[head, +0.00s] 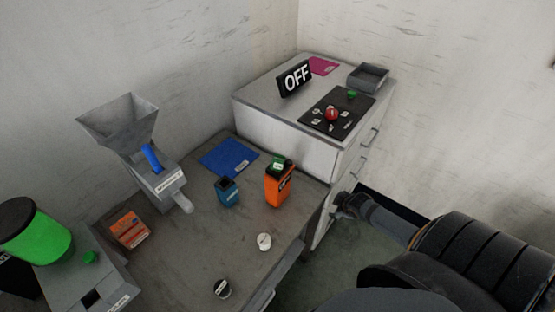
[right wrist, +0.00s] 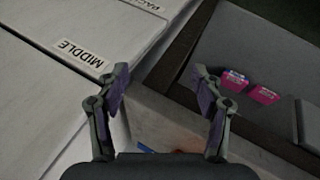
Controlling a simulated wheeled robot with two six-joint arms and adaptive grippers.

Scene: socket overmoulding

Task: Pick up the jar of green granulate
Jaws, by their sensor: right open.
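A large green cylinder with a black lid (head: 36,232), which looks like the jar of green granulate, stands at the left edge of the head view, by a grey box-like device. My right gripper (head: 343,206) is far to its right, beside the white drawer cabinet. In the right wrist view my right gripper (right wrist: 160,85) is open, with nothing between its fingers. The jar does not show in that view. My left gripper is not in view.
The grey table (head: 200,235) holds a hopper machine (head: 120,125), a blue container (head: 228,192), an orange canister (head: 279,187) and a blue mat (head: 229,157). A label reading MIDDLE (right wrist: 80,53) and pink packets (right wrist: 264,94) in a dark compartment show near my right gripper.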

